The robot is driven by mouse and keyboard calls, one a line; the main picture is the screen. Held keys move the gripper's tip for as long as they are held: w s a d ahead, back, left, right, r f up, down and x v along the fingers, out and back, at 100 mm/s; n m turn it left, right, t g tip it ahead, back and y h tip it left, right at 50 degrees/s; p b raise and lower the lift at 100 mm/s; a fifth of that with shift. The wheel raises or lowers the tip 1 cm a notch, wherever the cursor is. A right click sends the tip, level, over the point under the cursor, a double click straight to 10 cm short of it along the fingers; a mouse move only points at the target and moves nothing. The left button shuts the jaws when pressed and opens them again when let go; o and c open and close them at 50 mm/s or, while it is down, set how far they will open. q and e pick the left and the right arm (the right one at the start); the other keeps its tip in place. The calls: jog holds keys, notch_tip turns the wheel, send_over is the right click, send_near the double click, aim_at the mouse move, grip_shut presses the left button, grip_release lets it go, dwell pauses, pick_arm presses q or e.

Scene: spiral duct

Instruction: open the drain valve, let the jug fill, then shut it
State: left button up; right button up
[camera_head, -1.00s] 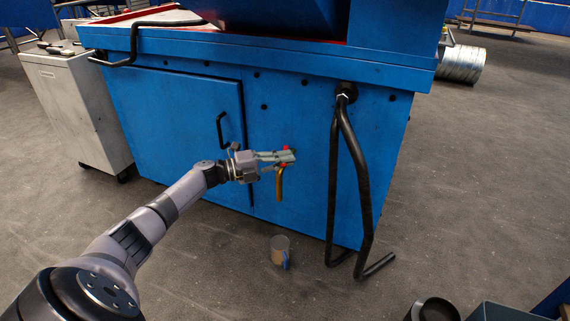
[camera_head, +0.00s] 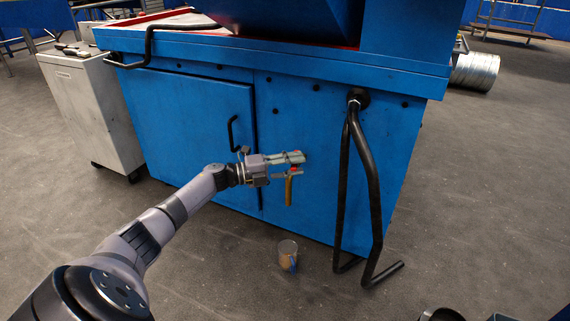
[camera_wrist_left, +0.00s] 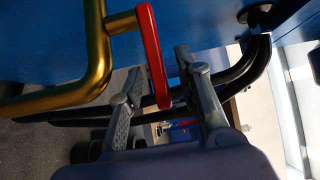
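The drain valve sits low on the front of the blue cabinet. Its brass spout (camera_head: 289,190) hangs down, and it also shows large at the left of the left wrist view (camera_wrist_left: 95,60). Its red lever (camera_wrist_left: 154,55) reaches down between the fingers of my left gripper (camera_wrist_left: 163,98), which are apart, with gaps seen on both sides. In the head view my left gripper (camera_head: 296,164) is at the valve and covers part of it. The clear jug (camera_head: 288,250) with a blue handle stands upright on the floor below the spout. A brownish tint shows inside. No stream is discernible.
The blue cabinet (camera_head: 200,120) has a door with a black handle (camera_head: 232,134). A bent black pipe (camera_head: 371,190) runs down just right of the valve. A pale cart (camera_head: 90,110) stands at left. The floor around the jug is clear.

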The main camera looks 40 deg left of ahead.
pick_arm(q)
jog(key=v, duration=1.1)
jog(key=shift+s+a, duration=0.2)
jog(key=shift+s, duration=0.1)
jog(key=shift+f, duration=0.1)
